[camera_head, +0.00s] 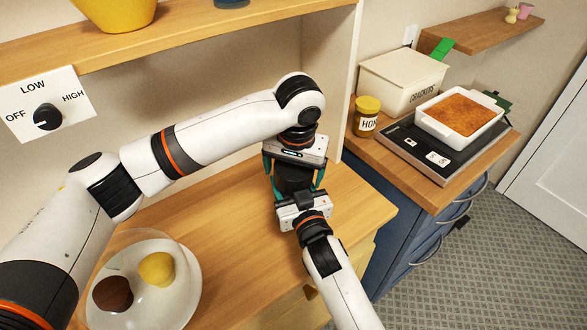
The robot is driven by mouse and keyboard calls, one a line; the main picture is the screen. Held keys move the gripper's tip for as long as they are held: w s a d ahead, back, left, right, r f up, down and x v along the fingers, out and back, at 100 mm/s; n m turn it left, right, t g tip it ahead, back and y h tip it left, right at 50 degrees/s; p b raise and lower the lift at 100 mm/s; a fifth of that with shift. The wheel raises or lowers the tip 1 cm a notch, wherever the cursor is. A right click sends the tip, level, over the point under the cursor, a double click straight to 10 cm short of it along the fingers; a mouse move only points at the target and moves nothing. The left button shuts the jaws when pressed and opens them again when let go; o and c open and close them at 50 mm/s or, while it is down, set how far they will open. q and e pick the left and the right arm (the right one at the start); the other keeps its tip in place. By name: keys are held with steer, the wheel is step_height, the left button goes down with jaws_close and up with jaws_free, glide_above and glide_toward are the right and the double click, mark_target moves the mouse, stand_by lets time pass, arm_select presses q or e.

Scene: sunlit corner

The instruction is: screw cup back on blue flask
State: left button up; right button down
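My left gripper (293,182) reaches down over the wooden counter from above, with teal edges at its fingers. My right gripper (298,190) comes up from below and meets it, so the two are nearly face to face. A dark shape lies between them, but I cannot tell whether it is a gripper part or something held. I cannot make out the blue flask or its cup there; the grippers and arms cover that spot. Whether either gripper is open or shut does not show.
A plate (190,300) holding a yellow and a brown round item, under a clear dome, is at lower left. A shelf (190,42) crosses above. At right are a honey jar (366,125), crackers box (390,85) and baking dish (428,118).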

arm_select(q)
steer(key=shift+s+d+r, duration=0.1)
steer(key=shift+s+r, duration=0.1)
steer(key=shift+r, duration=0.95)
steer(key=shift+s+d+r, duration=0.1)
steer(key=shift+s+r, duration=0.1)
steer(key=shift+r, duration=0.9)
steer(key=shift+a, duration=0.1)
steer(key=shift+c, duration=0.2)
step_height(320, 180, up, 2)
steer(key=n, duration=0.5)
steer(key=shift+s+n, duration=0.1)
steer(key=shift+n, duration=0.2)
steer(key=n, duration=0.1)
steer(key=r+n, duration=0.1)
steer(key=n, duration=0.2)
steer(key=shift+s+r+n, duration=0.15)
steer(key=shift+r+n, duration=0.1)
steer(key=shift+n, duration=0.15)
steer(key=f, duration=0.2)
steer(key=w+f, duration=0.1)
steer(key=f, duration=0.5)
steer(key=shift+w+a, duration=0.1)
steer(key=shift+w, duration=0.1)
